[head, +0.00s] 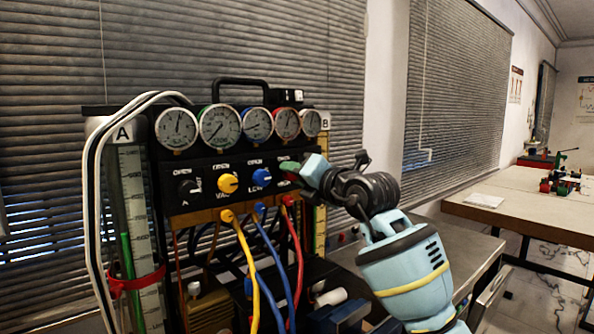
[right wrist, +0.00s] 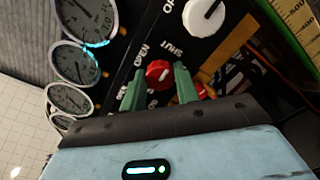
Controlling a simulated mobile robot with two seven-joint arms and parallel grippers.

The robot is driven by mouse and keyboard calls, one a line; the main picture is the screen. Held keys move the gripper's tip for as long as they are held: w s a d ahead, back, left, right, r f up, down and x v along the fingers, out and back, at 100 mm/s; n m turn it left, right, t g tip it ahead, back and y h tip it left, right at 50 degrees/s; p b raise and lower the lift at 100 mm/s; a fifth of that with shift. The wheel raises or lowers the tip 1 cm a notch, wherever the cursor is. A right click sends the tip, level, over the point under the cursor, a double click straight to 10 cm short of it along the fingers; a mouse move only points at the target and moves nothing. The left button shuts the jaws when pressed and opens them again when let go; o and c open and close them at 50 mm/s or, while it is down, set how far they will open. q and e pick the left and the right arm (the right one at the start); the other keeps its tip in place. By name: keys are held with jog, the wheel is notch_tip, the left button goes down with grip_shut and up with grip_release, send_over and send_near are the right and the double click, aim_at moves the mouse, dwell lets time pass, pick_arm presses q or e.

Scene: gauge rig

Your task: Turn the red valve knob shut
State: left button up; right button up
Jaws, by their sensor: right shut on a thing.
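The red valve knob (right wrist: 158,73) sits on the black front panel, between the two green fingers of my right gripper (right wrist: 159,86) in the right wrist view. The fingers are shut on it, one on each side. A pale line marks the knob's face. In the head view my right gripper (head: 290,168) reaches the right end of the knob row and hides most of the red knob. "SHUT" lettering shows beside the knob in the wrist view. My left gripper is not in view.
A blue knob (head: 261,177), a yellow knob (head: 228,183) and a black knob (head: 188,188) are in the same row. Several round gauges (head: 219,126) stand above. Yellow, blue and red hoses (head: 296,250) hang below. A table (head: 540,207) stands at the right.

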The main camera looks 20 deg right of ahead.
dwell(0.3)
jog(key=o, duration=1)
jog(key=shift+c, duration=0.2)
jog(key=shift+s, duration=0.1)
jog(key=v, duration=0.7)
jog(key=shift+s+d+b, duration=0.15)
jog(key=shift+s+b, duration=0.15)
jog(key=shift+b, duration=0.05)
